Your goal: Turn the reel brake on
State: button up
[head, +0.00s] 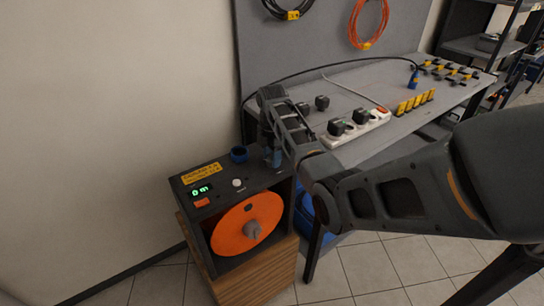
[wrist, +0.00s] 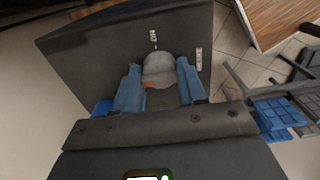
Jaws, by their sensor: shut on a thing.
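The reel box (head: 218,183) is a dark case with an orange reel disc (head: 247,223) in its open front and a grey hub at the disc's centre. In the wrist view, a round grey knob (wrist: 158,68) with an orange mark stands on a dark panel (wrist: 100,50). A small white ON label is beyond the knob, and another white label, too small to read surely, is at its right. My gripper (wrist: 159,88) has its two blue fingers on either side of the knob, shut on it. In the head view my gripper (head: 272,156) is at the box's back right; the held knob is hidden there.
The box top carries a green display (head: 202,190), an orange button (head: 201,202), a white button (head: 237,183) and a blue ring-like part (head: 239,154). The box stands on a wooden cabinet (head: 262,275). A grey table (head: 345,95) with a white power strip (head: 357,128) is behind my arm.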

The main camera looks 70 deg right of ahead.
jog(key=shift+m, duration=0.3)
jog(key=m, duration=0.3)
jog(key=shift+m, duration=0.3)
jog(key=m, duration=0.4)
jog(key=shift+m, duration=0.3)
jog(key=m, duration=0.4)
jog(key=shift+m, duration=2.5)
jog(key=o, duration=1.1)
jog(key=shift+c, duration=0.2)
